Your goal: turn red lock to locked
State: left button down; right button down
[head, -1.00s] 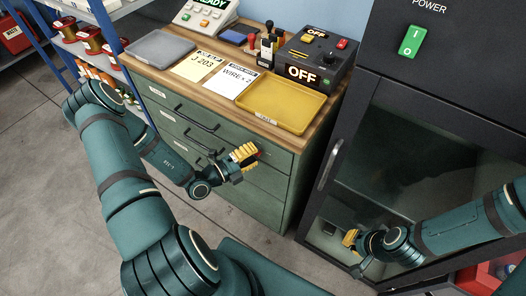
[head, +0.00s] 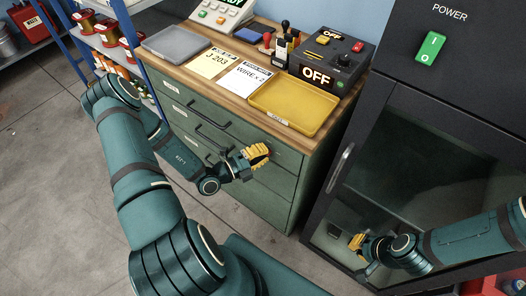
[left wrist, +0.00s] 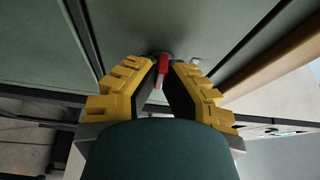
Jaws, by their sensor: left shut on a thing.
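The red lock (left wrist: 162,66) is a small red lever on a round dark base on the green drawer front, seen in the left wrist view. My left gripper (left wrist: 161,78) has its yellow-backed fingers on both sides of the lever and is shut on it. In the head view, my left gripper (head: 257,153) is at the upper right of the green drawer cabinet (head: 277,188), and its fingers hide the lock there. My right gripper (head: 358,243) is low in front of the dark glass-doored cabinet, far from the lock; its finger gap is not clear.
The wooden bench top above the drawers holds a yellow tray (head: 318,124), a grey tray (head: 166,45), two paper cards and a dark box (head: 352,52) reading OFF. The dark cabinet (head: 405,150) with a vertical handle stands to the right. Shelves (head: 95,35) stand at the left.

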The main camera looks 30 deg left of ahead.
pick_arm(q)
jog(key=shift+n, duration=0.3)
jog(key=c, duration=1.1)
grip_release()
jog(key=shift+w+d, duration=0.1)
jog(key=shift+w, duration=0.05)
jog(key=shift+o, duration=0.2)
jog(key=v, duration=1.2)
jog(key=shift+f, duration=0.15)
